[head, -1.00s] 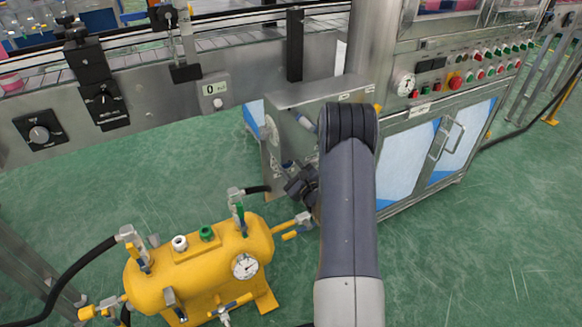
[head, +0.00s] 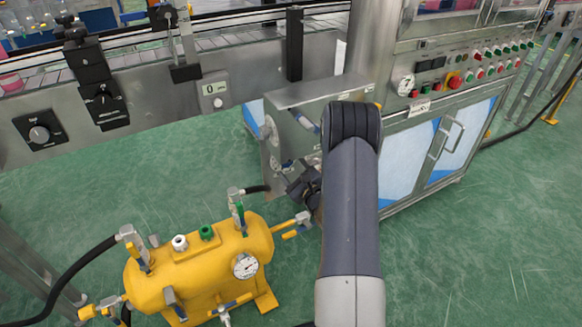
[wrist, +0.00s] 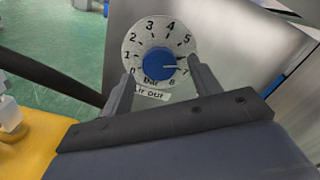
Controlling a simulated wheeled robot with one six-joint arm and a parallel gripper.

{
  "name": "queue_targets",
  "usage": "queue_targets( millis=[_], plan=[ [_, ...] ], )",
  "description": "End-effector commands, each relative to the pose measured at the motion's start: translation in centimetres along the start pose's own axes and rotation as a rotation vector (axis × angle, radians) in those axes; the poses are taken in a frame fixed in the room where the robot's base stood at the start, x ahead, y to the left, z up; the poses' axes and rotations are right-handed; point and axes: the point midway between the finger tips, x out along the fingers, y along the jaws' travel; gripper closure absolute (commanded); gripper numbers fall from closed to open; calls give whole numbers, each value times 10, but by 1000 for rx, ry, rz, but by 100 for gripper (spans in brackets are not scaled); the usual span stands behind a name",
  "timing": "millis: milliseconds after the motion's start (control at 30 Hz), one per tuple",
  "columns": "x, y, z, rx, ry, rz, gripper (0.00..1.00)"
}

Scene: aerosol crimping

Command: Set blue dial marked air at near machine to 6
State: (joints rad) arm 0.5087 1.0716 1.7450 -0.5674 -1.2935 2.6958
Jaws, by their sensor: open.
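The blue dial (wrist: 154,65) sits on a round white scale numbered from 0, with "Bar" printed below it and an "air out" label (wrist: 152,95) underneath. Its white pointer line points right, near the 7; the 6 is not clearly visible, so the exact reading cannot be told. My gripper (wrist: 161,66) is open, with one finger at each side of the scale and the knob between them; contact cannot be told. In the head view my gripper (head: 303,187) is a dark shape by the steel box (head: 310,92), partly hidden by my arm.
A yellow tank (head: 205,270) with valves and a gauge stands on the floor in front. The conveyor frame (head: 150,110) runs behind, and a cabinet with buttons (head: 440,120) stands to the right. Green floor is open at the lower right.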

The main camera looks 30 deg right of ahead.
Motion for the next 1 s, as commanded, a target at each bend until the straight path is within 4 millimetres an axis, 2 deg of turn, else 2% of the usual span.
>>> queue_targets(
  millis=[300,500,667,1000],
  plan=[
    [-64,-2,0,3,6,-2,41],
    [-89,-1,0,2,2,-1,41],
    [-95,0,0,2,1,-1,41],
    [-93,0,0,1,0,0,41]
  ],
)
